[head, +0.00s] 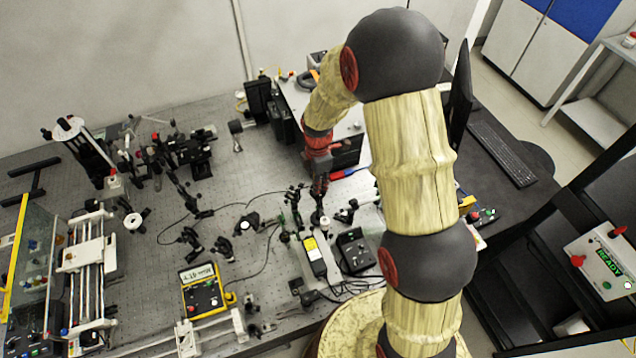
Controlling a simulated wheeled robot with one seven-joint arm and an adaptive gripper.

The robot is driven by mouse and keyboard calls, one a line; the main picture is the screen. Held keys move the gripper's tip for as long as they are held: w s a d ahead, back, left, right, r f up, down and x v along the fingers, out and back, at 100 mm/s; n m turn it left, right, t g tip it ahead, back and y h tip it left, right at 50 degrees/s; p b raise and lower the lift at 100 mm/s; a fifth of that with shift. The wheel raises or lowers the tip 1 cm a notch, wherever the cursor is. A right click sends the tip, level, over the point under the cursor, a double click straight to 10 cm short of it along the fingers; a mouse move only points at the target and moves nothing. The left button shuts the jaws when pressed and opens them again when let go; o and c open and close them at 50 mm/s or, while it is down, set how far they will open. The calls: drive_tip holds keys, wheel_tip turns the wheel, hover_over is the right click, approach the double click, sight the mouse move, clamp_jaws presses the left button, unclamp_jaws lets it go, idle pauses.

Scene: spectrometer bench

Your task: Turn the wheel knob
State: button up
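My gripper (319,188) hangs pointing down at the end of my arm, over the back middle of the bench. Its fingers are small and dark here, and I cannot tell whether they are open or shut. I see no thing clearly held in it.
Optics mounts (190,240) stand across the grey bench (150,290). A yellow-edged meter (203,290) and a black controller (355,250) stand near the front. A white-topped instrument (300,95) is behind my gripper. A keyboard (502,155) lies right of my arm.

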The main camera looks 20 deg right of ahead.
clamp_jaws()
drive_tip(key=shift+m, duration=0.3)
